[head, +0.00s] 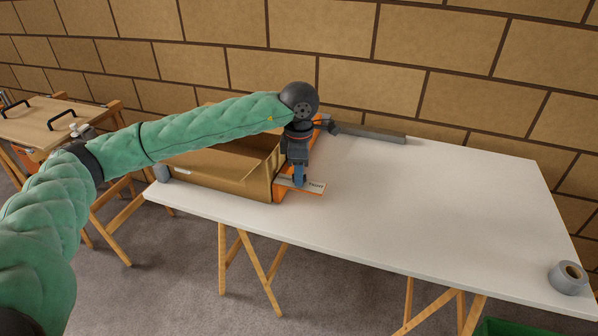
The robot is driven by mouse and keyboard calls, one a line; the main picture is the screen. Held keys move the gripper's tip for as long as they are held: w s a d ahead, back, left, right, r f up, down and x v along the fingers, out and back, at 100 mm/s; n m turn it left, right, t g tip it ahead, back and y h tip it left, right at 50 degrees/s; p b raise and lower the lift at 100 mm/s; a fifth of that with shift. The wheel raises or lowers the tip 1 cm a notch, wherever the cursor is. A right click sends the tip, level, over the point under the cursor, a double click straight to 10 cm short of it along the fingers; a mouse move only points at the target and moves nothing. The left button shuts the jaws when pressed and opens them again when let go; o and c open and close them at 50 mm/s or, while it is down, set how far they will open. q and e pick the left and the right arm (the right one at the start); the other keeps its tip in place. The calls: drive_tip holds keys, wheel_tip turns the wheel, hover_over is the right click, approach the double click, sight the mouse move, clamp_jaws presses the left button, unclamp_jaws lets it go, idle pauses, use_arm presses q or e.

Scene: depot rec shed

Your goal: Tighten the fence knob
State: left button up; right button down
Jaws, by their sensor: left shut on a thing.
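My left gripper (299,180) points down at the front right end of the brown box-like piece on the white table. It is shut on the fence knob, which is mostly hidden by the fingers. A blue part shows at the fingertips; I cannot tell whether it is the knob or a finger. Just below is an orange plate with a pale printed label (316,187); its lettering is too small to read surely. Orange also shows behind my wrist. My right gripper is not in view.
The brown box-like piece (228,178) lies along the left of the white table (430,205). A grey bar (370,133) lies at the back edge by the brick wall. A grey tape roll (568,278) sits at the front right corner. The table's middle and right are clear.

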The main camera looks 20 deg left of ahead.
use_arm(q)
drive_tip(key=o, duration=1)
drive_tip(key=shift+r, duration=0.55)
wheel_tip(320, 180, up, 7)
drive_tip(key=shift+f+b, duration=0.1)
drive_tip(key=shift+b, duration=0.25)
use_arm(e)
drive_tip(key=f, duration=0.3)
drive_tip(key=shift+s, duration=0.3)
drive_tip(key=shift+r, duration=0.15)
